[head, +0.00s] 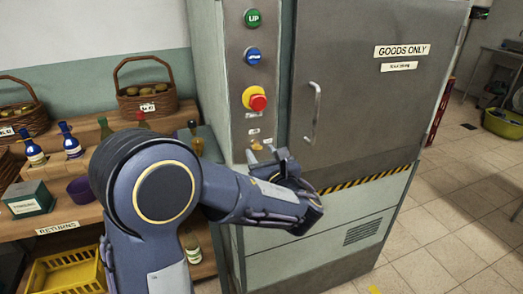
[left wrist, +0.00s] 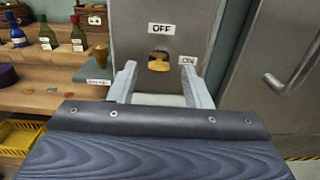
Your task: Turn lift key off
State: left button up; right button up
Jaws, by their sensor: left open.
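The brass-yellow lift key (left wrist: 158,63) sits in the grey control panel (left wrist: 130,40) below the OFF label (left wrist: 160,28) and left of the ON label (left wrist: 187,61). I cannot tell clearly which way it points. In the head view the key (head: 256,146) shows small, low on the panel, just above the gripper. My left gripper (left wrist: 161,82) is open, with a finger on either side below the key and nothing between them. In the head view the left gripper (head: 268,156) is close to the panel. My right gripper is in neither view.
Above the key are a red stop button (head: 258,102), a blue button (head: 253,56) and a green UP button (head: 253,18). The lift door (head: 350,110) with its handle (head: 314,112) is to the right. A shelf (head: 90,135) with bottles and baskets stands left.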

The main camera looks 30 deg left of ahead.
pick_arm(q)
jog(key=shift+x, duration=1.05)
jog(key=shift+s, duration=0.1)
jog(key=shift+c, duration=0.5)
grip_shut()
jog(key=shift+f+n+b, duration=0.2)
jog(key=shift+n+b, duration=0.4)
jog(key=shift+b, duration=0.25)
jog(key=n+b, duration=1.4)
jog(key=b, duration=0.3)
jog(key=shift+f+b, duration=0.15)
jog(key=shift+b, duration=0.25)
jog(key=shift+n+b, duration=1.5)
jog(key=shift+r, duration=0.25)
